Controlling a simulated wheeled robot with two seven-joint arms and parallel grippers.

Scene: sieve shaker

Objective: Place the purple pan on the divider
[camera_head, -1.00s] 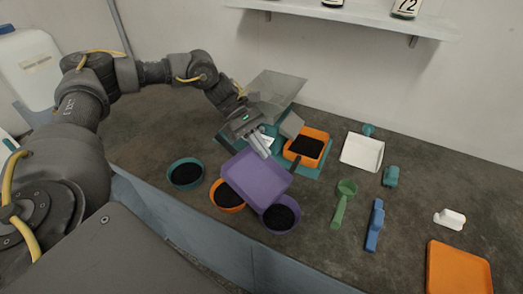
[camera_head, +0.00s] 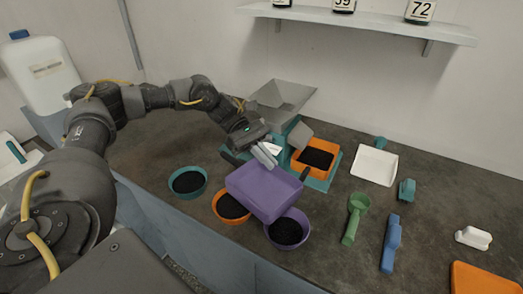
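The purple pan (camera_head: 264,190) is held by my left gripper (camera_head: 264,155), whose fingers are at the pan's far edge. The pan is above the bowls in front of the shaker and covers part of them. The divider is the teal machine (camera_head: 296,135) with a grey hopper (camera_head: 281,95) on top, just behind the pan. An orange pan (camera_head: 315,156) with dark material sits on its teal base at the right. My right gripper does not show.
A teal bowl (camera_head: 188,182), an orange bowl (camera_head: 231,207) and a purple bowl (camera_head: 288,230) hold dark material near the front edge. A white tray (camera_head: 374,165), green scoop (camera_head: 356,217) and blue tool (camera_head: 391,245) lie to the right. A shelf (camera_head: 358,22) runs above.

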